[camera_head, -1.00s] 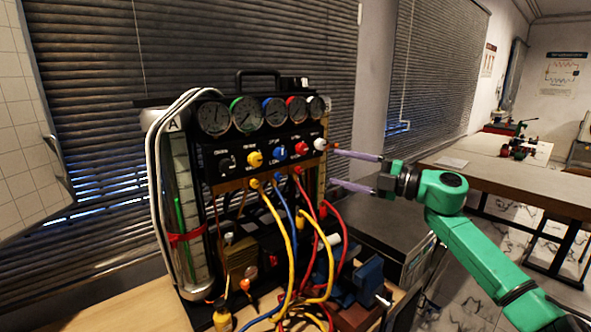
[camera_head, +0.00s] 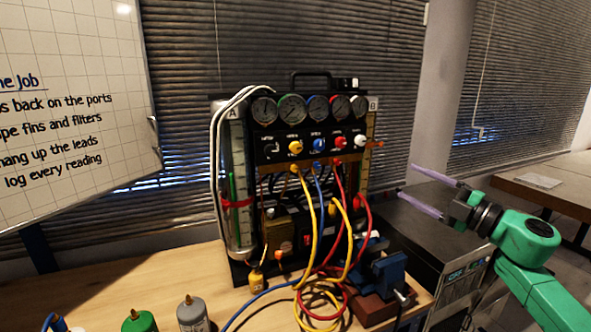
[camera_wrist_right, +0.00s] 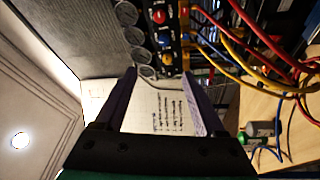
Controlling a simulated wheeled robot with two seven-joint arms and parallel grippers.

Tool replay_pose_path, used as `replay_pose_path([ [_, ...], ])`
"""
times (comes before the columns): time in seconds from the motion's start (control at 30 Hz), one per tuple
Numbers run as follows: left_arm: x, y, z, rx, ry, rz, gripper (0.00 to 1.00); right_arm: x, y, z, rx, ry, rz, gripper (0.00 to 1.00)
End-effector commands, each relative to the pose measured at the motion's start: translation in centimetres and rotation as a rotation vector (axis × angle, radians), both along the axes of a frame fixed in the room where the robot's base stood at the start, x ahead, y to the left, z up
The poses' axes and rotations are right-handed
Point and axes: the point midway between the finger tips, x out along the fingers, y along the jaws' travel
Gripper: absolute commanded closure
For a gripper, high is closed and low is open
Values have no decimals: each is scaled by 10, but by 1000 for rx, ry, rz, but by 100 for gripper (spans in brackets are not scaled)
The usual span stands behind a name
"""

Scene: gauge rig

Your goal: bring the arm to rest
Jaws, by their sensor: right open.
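My right gripper (camera_head: 406,179) is at the right of the head view, its two purple fingers apart with nothing between them. Its fingertips point left towards the gauge rig (camera_head: 271,150) and are clear of it, right of the white knob (camera_head: 361,141). The right arm is green and comes in from the lower right. In the right wrist view the open fingers (camera_wrist_right: 159,74) frame the whiteboard in the distance, with the rig's gauges and knobs above. My left gripper is not in view.
Yellow, blue and red leads (camera_head: 309,215) hang from the rig onto the wooden bench (camera_head: 95,296). A blue vise (camera_head: 389,271) stands at its front right. Bottles, one of them green (camera_head: 139,322), stand front left. A whiteboard (camera_head: 75,110) is at left.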

Motion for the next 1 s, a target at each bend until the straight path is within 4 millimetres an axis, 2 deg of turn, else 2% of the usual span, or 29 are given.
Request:
replay_pose_path([
  [0.1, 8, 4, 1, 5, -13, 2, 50, 7, 15, -19, 93, 23, -46, 28],
  [0.27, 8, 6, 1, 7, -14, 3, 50, 12, 30, -57, 258, 98, -164, 28],
  [0.37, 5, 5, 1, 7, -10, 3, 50, 9, 33, -94, 381, 195, -277, 28],
  [0.47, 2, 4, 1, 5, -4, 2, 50, -6, 30, -150, 516, 363, -439, 28],
  [0.5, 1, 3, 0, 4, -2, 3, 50, -19, 28, -180, 570, 460, -521, 28],
  [0.57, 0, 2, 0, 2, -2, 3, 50, -45, 23, -226, 633, 618, -646, 28],
  [0.6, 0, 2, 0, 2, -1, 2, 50, -65, 21, -253, 660, 721, -720, 28],
  [0.7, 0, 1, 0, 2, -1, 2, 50, -113, 19, -304, 690, 938, -859, 28],
  [0.8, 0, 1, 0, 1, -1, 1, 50, -156, 20, -337, 694, 1107, -954, 28],
  [1.0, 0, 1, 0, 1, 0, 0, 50, -232, 26, -375, 677, 1380, -1077, 28],
])
